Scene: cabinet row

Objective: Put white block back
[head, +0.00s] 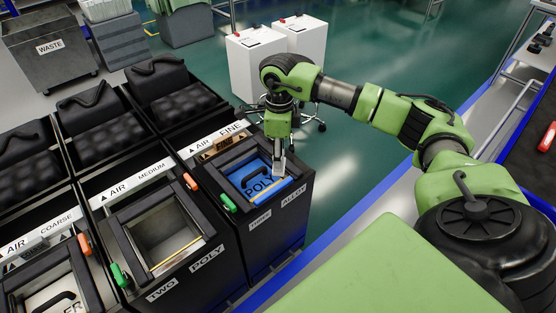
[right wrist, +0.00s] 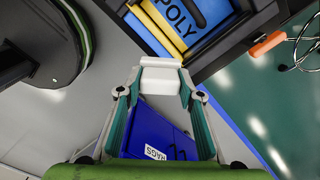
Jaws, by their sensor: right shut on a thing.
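A white block (right wrist: 160,82) sits between the fingertips of my right gripper (right wrist: 158,92) in the right wrist view. The gripper is shut on it. In the head view my right gripper (head: 279,164) points down over the front part of the rightmost cabinet's opening. The block is too small there to tell clearly from the fingertips. Below is a blue panel (head: 252,174) marked POLY, with a dark handle slot, inside the black frame. It also shows at the top of the right wrist view (right wrist: 207,12), beside a yellow strip (right wrist: 168,32). My left gripper is not in view.
The middle cabinet, marked TWO POLY, has an open bin (head: 163,236). The left cabinet (head: 72,251) is partly cut off. Orange and green handles (head: 228,203) stick up between openings. White stands (head: 256,62) are behind. A blue cabinet (right wrist: 160,132) marked RAGS shows in the right wrist view.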

